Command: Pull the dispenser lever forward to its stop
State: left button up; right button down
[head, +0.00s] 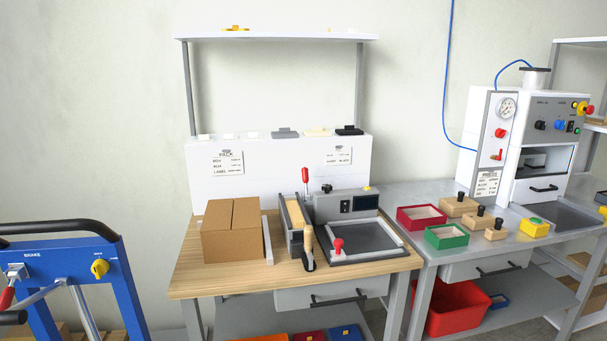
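A red-handled lever (305,175) stands upright on the wooden workbench (190,283), at the back of a narrow grey dispenser-like unit (293,217) with a tan strip inside. Neither of my grippers is in view.
A blue cart frame (90,270) is at the left. Red (421,217) and green (446,237) trays and a press (525,140) stand on the right bench.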

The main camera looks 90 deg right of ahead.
aim_at(305, 171)
jog(key=z, duration=1.95)
